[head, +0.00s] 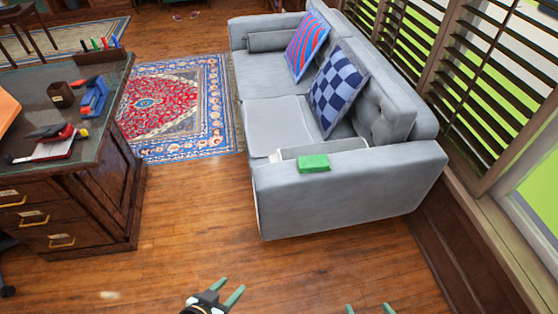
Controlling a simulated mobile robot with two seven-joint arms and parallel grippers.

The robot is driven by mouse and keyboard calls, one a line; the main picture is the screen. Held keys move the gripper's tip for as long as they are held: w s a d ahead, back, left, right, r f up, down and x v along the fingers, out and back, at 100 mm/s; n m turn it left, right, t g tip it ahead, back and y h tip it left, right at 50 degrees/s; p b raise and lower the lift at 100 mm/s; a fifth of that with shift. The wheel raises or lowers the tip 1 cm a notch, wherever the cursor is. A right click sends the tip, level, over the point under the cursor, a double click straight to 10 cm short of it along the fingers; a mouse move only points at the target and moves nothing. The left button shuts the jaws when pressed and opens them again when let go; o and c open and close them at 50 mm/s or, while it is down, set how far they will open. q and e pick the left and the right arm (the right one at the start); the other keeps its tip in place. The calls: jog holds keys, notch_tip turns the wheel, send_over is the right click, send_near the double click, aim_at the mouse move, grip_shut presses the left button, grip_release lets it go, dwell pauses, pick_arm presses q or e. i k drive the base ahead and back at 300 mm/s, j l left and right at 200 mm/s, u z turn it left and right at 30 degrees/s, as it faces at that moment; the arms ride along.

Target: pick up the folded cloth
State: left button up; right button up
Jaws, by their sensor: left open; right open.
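A small green folded cloth (313,163) lies flat on the near armrest of the grey sofa (345,195). My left gripper (227,290) is at the bottom of the head view, its two green fingers apart and nothing between them. My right gripper (369,309) shows only its green fingertips at the bottom edge, apart and empty. Both grippers are well short of the sofa and the cloth, over the wood floor in the picture.
A dark desk (112,110) with drawers stands at left, with a blue stapler-like tool (94,98) and other items. Two patterned cushions (338,90) lean on the sofa. A red and blue rug (180,105) lies behind. Wood floor (190,215) before the sofa is clear.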

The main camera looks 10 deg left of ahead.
aim_at(319, 163)
jog(key=i+z, duration=0.2)
jog(key=i, duration=0.45)
jog(key=i+j+z, duration=0.2)
jog(key=i, duration=0.45)
